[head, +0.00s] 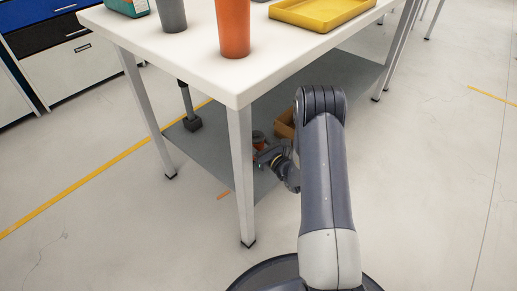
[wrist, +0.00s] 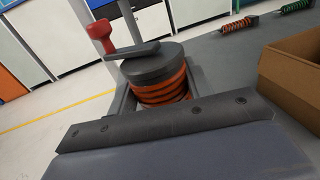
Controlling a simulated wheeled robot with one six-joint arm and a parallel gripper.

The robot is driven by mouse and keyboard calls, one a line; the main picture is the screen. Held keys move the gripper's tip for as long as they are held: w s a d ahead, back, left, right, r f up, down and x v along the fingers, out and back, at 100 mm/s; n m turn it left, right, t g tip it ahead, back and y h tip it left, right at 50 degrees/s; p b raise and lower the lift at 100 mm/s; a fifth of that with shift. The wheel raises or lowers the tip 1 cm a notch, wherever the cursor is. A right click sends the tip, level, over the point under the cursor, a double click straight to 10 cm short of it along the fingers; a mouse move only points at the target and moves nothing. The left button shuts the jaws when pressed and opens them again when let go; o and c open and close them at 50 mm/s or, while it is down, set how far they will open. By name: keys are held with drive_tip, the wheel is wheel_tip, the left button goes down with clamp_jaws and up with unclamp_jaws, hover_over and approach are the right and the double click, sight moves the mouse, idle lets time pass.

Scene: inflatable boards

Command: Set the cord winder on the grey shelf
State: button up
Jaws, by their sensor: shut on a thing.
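The cord winder (wrist: 160,82) has a round grey top, orange cord wound on its drum and a crank with a red knob (wrist: 101,33). My gripper (head: 264,156) is shut on it, low under the white table and behind its near leg. In the head view only a small orange and dark part of the winder (head: 258,136) shows beside the gripper. The grey shelf (head: 222,158) is the table's lower level, and the winder is over it. The winder looks about upright. Its underside is hidden, so I cannot tell whether it touches the shelf.
An open cardboard box (head: 285,123) stands on the shelf close to the right of the winder. Orange (wrist: 236,25) and green (wrist: 297,6) coiled things lie farther back. The white tabletop (head: 190,60) is above, with a near leg (head: 242,180) beside my gripper.

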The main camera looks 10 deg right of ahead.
sight(258, 149)
wheel_tip(258, 149, down, 4)
drive_tip(key=shift+r+b, duration=0.25)
drive_tip(key=shift+b, duration=0.5)
drive_tip(key=shift+r, duration=0.15)
drive_tip(key=o, duration=1.2)
drive_tip(key=shift+f, duration=0.2)
drive_tip(key=shift+o, duration=0.2)
drive_tip(key=shift+s+d+r, duration=0.15)
drive_tip(key=shift+s+r, duration=0.05)
drive_tip(key=p+v, duration=0.4)
drive_tip(key=v, duration=0.7)
drive_tip(key=shift+s, duration=0.25)
